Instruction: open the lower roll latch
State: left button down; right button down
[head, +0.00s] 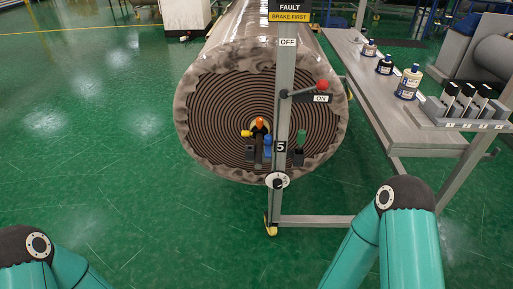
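A large wrapped roll (220,110) shows its spiral end face in the middle of the head view. A grey upright post (285,120) stands in front of it, carrying a red-knobbed lever (322,86) beside the ON label, with the OFF label above. Low on the post are a "5" tag and a round white dial (277,180). Small fittings with yellow (246,133), orange (259,121), blue (267,142) and green (302,135) parts sit by the roll's core. I cannot tell which part is the lower latch. Neither gripper shows; only my arm links do.
A grey bench (385,100) on the right holds several bottles (409,83) and a rack (465,110) of dark-handled items. A sign (289,12) reads FAULT, BRAKE FIRST. A low bar (315,221) runs right from the post's foot. The green floor at left is clear.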

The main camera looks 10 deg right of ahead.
aim_at(268, 138)
jog(key=u, duration=0.05)
jog(key=i, duration=1)
